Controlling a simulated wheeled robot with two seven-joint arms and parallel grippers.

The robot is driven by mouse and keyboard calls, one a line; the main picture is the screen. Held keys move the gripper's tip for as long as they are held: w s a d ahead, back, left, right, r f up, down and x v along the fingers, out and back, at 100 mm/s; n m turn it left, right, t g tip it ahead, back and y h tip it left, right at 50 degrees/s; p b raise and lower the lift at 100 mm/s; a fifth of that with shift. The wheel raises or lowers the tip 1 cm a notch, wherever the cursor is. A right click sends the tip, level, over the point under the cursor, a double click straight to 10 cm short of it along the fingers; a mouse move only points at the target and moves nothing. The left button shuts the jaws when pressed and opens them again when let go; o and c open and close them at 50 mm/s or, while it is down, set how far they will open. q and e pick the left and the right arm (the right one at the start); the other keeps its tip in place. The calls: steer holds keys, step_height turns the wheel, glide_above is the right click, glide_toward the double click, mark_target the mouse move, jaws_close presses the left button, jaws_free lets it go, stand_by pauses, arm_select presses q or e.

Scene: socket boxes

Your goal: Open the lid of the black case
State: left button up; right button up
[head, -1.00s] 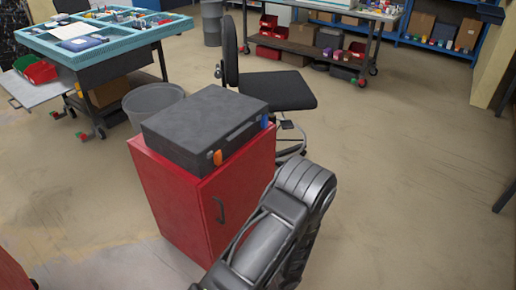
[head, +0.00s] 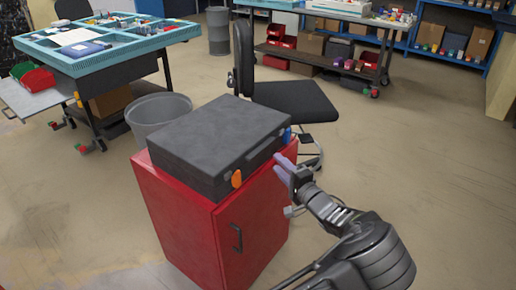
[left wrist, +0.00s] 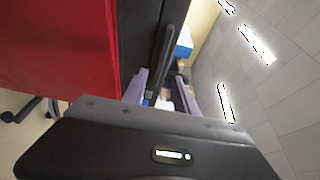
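The black case (head: 215,140) lies flat with its lid shut on top of a red cabinet (head: 180,205). An orange latch (head: 237,178) and a blue latch (head: 287,134) show on its front side. My left gripper (head: 284,168) is in front of that side, near the blue latch, with its purple fingers pointing at the case. In the left wrist view my left gripper (left wrist: 162,92) is open, its fingers apart. The case (left wrist: 137,40) shows sideways just beyond them, with a dark raised bar in line with the gap. Contact cannot be told. My right gripper is not in view.
A black chair (head: 295,105) stands close behind the case, and a grey bin (head: 158,115) stands behind its left side. A teal-topped workbench (head: 120,62) is at the back left. The floor to the right is clear.

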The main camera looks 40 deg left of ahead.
mark_target(264, 150)
arm_select(q)
steer(key=shift+d+r, duration=0.1)
steer(key=shift+d, duration=0.05)
steer(key=shift+p+x, duration=0.35)
steer(key=shift+x, duration=3.6)
steer(key=shift+c, duration=0.3)
steer(key=shift+s, duration=0.1)
jaws_close()
